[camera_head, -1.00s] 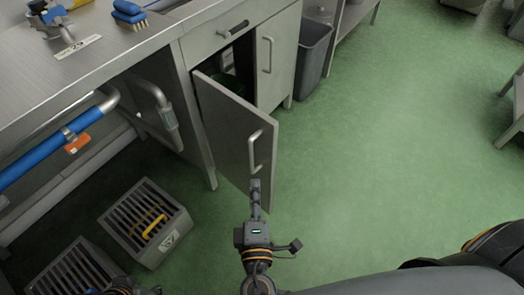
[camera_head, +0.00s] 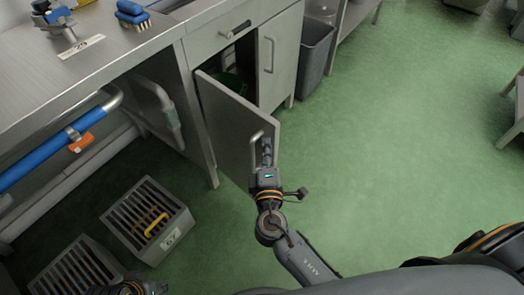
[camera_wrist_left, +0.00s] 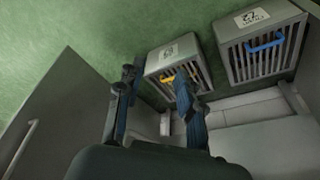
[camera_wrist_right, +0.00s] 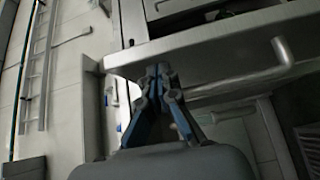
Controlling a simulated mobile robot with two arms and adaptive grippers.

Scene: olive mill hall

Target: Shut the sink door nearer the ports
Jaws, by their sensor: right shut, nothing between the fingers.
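The grey sink cabinet door (camera_head: 228,125) stands ajar, swung out from the left opening under the sink. Its bar handle (camera_head: 254,153) is on the outer face near the free edge. My right gripper (camera_head: 266,146) is shut and empty, with its tips beside the handle at that edge; contact cannot be told. Its closed fingers (camera_wrist_right: 160,72) show in the right wrist view. My left gripper (camera_head: 138,289) is only partly seen at the bottom left of the head view. In the left wrist view its fingers (camera_wrist_left: 155,82) are apart, with nothing between them.
The neighbouring door (camera_head: 268,58) is shut. Something green (camera_head: 228,83) shows inside the open cabinet. A grey bin (camera_head: 314,55) stands beyond. Two slatted crates, one with a yellow handle (camera_head: 150,222), lie on the floor at left. Green floor (camera_head: 380,150) is clear at right.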

